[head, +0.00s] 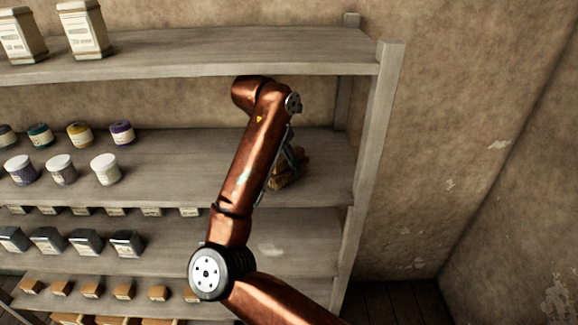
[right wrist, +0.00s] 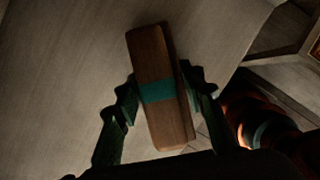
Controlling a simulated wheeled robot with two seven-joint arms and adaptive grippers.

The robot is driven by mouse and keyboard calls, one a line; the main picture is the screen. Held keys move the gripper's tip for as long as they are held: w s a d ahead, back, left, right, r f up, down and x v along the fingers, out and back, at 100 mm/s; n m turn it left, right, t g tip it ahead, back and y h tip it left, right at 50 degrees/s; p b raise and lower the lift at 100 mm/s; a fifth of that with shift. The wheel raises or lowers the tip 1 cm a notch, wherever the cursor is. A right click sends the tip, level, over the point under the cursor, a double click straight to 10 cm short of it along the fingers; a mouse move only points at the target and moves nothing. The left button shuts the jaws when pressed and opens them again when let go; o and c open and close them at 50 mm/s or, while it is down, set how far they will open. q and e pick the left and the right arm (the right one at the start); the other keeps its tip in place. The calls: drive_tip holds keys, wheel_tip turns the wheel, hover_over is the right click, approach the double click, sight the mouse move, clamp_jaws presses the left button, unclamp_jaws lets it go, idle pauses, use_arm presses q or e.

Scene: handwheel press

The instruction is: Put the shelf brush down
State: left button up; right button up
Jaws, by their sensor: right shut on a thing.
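The shelf brush (right wrist: 152,60) is a brown wooden block with a teal band, seen from above in the right wrist view. My right gripper (right wrist: 160,88) has a finger on each side of it and is shut on it at the band. In the head view the brush (head: 287,180) shows partly behind my right arm, low over the right end of the middle shelf board (head: 220,180). I cannot tell whether its underside touches the board. My right gripper is mostly hidden there by my arm. My left gripper is not in view.
Jars (head: 105,169) stand on the left part of the same board. White containers (head: 83,28) stand on the board above, which overhangs my arm. A shelf post (head: 372,130) stands right of the brush. Dark boxes (head: 127,244) and small wooden blocks (head: 124,291) fill the lower boards.

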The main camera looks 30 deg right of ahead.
drive_tip(key=shift+w+d+f, duration=0.15)
drive_tip(key=shift+d+f, duration=0.15)
drive_tip(key=shift+d, duration=0.25)
drive_tip(key=shift+w+d+f, duration=0.15)
drive_tip(key=shift+d+f, duration=0.1)
drive_tip(key=shift+d, duration=0.3)
drive_tip(key=shift+f, duration=0.25)
drive_tip(key=shift+a+r, duration=0.1)
drive_tip(key=shift+a, duration=0.05)
drive_tip(key=shift+f, duration=0.2)
drive_tip(key=o, duration=1.4)
drive_tip(key=shift+s, duration=0.1)
drive_tip(key=shift+r, duration=0.1)
